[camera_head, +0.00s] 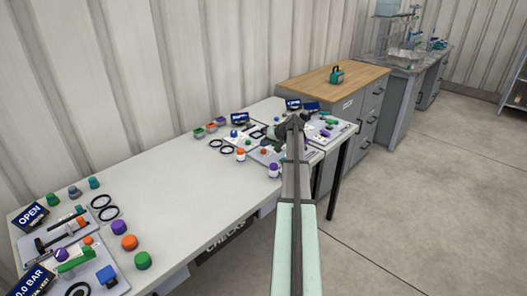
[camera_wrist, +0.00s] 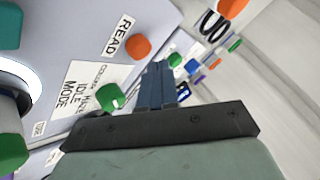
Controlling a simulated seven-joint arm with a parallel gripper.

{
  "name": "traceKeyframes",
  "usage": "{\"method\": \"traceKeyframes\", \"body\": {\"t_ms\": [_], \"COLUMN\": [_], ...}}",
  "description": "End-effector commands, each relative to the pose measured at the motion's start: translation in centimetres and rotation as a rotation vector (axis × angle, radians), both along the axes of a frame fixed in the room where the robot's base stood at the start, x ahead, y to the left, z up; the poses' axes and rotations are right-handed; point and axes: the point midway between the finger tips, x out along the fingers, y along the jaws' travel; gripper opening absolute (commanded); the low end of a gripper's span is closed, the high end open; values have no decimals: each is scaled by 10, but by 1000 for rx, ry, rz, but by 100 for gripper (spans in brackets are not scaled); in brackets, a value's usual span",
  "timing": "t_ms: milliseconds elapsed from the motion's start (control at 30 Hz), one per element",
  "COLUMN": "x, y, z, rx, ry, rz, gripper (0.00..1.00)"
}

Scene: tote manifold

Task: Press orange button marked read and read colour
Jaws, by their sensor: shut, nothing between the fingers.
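The orange button (camera_wrist: 138,46) sits on a pale panel (camera_wrist: 85,30) in the wrist view, beside a white label reading READ (camera_wrist: 120,36). My gripper (camera_wrist: 157,72) is shut and empty, its fingertips just below and right of the button in the picture. I cannot tell if they touch it. In the head view my gripper (camera_head: 291,122) is over the panels at the far end of the white table, hiding part of them. A green knob (camera_wrist: 108,96) with a label of mode words sits below the button. The small blue screens (camera_head: 239,118) there are too small to read.
The white table (camera_head: 185,190) holds another panel at the near left, with screens reading OPEN (camera_head: 30,215) and 0.0 BAR, and several coloured caps. Black rings (camera_head: 227,149) and small jars (camera_head: 240,154) stand near my gripper. A wooden-topped cabinet (camera_head: 330,84) stands behind. The table's middle is clear.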

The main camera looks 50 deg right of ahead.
Motion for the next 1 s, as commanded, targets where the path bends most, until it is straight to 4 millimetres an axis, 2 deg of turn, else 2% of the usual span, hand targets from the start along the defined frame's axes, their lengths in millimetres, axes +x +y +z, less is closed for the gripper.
{"method": "traceKeyframes", "body": {"t_ms": [1000], "x": [0], "y": [0], "z": [-8], "rx": [0], "ry": [0], "rz": [0], "gripper": [0]}}
